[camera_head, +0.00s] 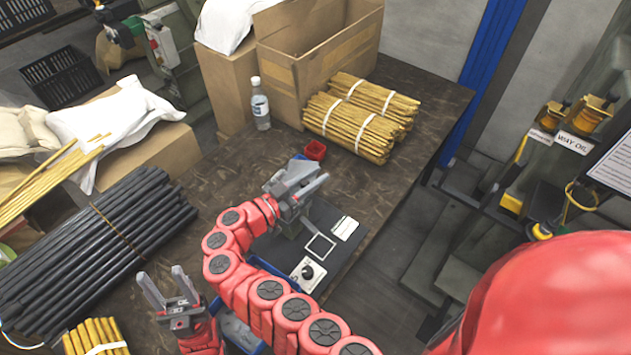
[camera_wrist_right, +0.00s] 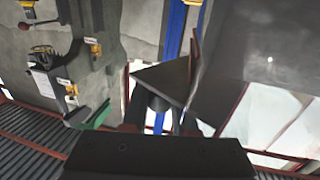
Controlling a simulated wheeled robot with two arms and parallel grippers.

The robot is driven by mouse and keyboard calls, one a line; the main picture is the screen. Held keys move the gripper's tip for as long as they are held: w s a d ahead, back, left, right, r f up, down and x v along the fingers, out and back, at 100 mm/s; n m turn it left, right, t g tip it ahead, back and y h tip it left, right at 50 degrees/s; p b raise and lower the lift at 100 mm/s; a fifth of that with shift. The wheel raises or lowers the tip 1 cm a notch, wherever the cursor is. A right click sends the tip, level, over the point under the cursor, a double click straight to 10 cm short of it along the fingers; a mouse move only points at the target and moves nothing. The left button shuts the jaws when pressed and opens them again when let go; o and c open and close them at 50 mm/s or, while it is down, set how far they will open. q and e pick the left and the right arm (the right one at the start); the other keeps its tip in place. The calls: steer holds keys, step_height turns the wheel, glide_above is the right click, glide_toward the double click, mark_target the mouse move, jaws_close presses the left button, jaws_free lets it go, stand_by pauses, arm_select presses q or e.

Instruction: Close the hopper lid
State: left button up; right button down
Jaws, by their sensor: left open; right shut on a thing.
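My right gripper (camera_head: 296,192) reaches over the small bench machine on the table and is shut on a grey metal plate (camera_head: 313,187), which looks like the hopper lid. In the right wrist view the plate (camera_wrist_right: 165,80) stands tilted at the fingers (camera_wrist_right: 160,118). The hopper under it is mostly hidden by my gripper and arm. The machine's dark base carries a control box with a black knob (camera_head: 309,272). My left gripper (camera_head: 166,292) is open and empty above the table, at the lower left, apart from the machine.
Tied yellow rod bundles (camera_head: 350,125) and a cardboard box (camera_head: 318,60) are at the back. Black rods (camera_head: 100,240) lie at the left. A blue tray (camera_head: 240,335) is partly hidden under my right arm.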

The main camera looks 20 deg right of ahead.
steer(key=shift+d+r+m+g+b, duration=0.15)
steer(key=shift+m+g+b, duration=0.15)
steer(key=shift+g+b, duration=0.15)
steer(key=shift+d+r, duration=0.1)
steer(key=shift+r, duration=0.15)
steer(key=shift+r, duration=0.1)
steer(key=c, duration=0.7)
jaws_free()
